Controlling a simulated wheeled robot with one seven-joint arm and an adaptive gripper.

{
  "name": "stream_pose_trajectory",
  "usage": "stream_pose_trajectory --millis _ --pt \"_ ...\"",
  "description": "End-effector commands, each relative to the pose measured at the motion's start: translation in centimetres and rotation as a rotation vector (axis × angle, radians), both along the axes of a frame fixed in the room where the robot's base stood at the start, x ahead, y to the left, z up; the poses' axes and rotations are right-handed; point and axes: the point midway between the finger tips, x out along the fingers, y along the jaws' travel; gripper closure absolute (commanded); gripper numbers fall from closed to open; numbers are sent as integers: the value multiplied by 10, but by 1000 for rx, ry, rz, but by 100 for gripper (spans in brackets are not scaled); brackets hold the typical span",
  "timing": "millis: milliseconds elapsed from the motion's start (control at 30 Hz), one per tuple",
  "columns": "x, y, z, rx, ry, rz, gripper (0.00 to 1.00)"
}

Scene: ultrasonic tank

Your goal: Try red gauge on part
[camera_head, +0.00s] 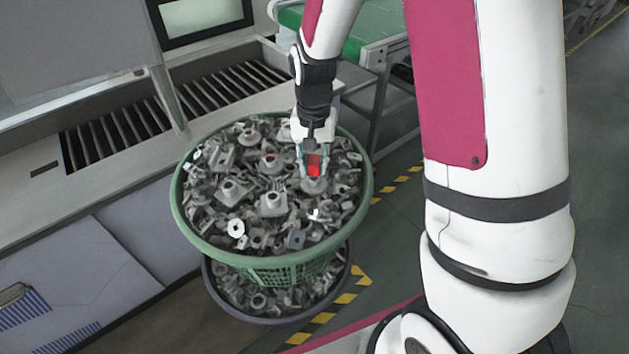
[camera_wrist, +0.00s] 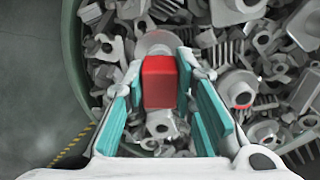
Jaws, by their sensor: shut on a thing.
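The red gauge (camera_head: 314,164) is a small red block held between the fingers of my gripper (camera_head: 314,158). In the wrist view the red gauge (camera_wrist: 159,82) stands between the teal finger pads of my gripper (camera_wrist: 163,92), which is shut on it. A grey metal part (camera_head: 314,185) with a round flange lies right below the gauge, among many others. In the wrist view a round pale flange (camera_wrist: 155,44) shows just beyond the gauge. I cannot tell whether the gauge touches the part, as the gauge hides the place where they would meet.
A green basket (camera_head: 178,213) heaped with grey metal parts stands on a darker basket (camera_head: 222,289) with more parts. A slatted roller channel (camera_head: 120,130) is behind left, a green conveyor (camera_head: 375,25) behind. Yellow-black floor tape (camera_head: 340,299) runs beside the baskets.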

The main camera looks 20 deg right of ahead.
Motion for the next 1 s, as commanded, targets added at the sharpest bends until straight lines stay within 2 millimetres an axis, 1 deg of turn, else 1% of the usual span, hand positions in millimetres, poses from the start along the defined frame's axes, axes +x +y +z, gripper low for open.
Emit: stream_pose_trajectory --millis 600,1000 --pt "-1 0 23 0 0 0 100" --pt "0 0 25 0 0 0 100"
